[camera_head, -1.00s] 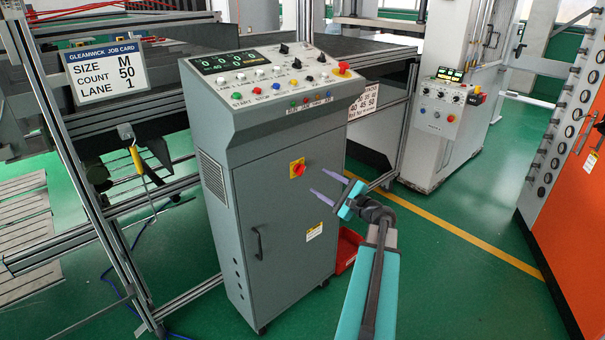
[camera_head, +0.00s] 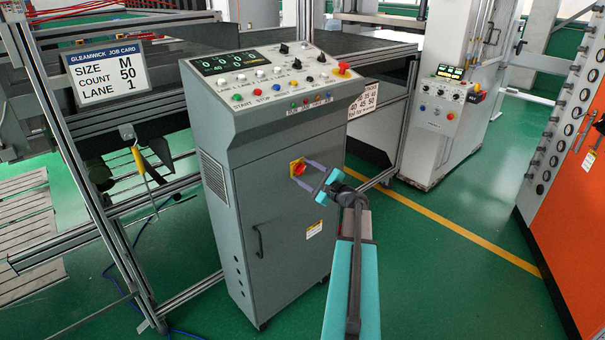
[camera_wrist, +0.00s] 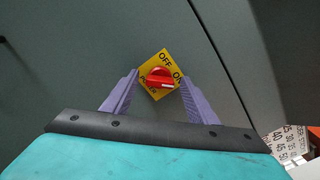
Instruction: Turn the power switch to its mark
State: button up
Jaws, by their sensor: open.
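The power switch is a red knob (camera_head: 299,169) on a yellow plate (camera_head: 293,163), on the front door of the grey control cabinet (camera_head: 275,215). In the wrist view the red knob (camera_wrist: 158,77) sits on the yellow plate (camera_wrist: 150,60), which is lettered OFF at the top, ON at the right and POWER at the left. The knob's white pointer line lies toward the right, on the ON side. My gripper (camera_head: 302,174) is open at the switch. In the wrist view its purple fingers (camera_wrist: 158,80) stand either side of the knob, with small gaps; contact is not visible.
The cabinet's sloped panel (camera_head: 280,85) with buttons and a display overhangs the door above. A door handle (camera_head: 258,242) is at lower left. A metal frame (camera_head: 90,190) with a job card (camera_head: 105,72) stands left. Green floor (camera_head: 430,280) is open at right.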

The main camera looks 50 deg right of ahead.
jog(key=c, duration=1)
jog(key=shift+a, duration=0.3)
jog(key=shift+c, duration=0.3)
jog(key=shift+d+f+b, duration=0.1)
jog(key=shift+d+b, duration=0.1)
jog(key=shift+b, duration=0.1)
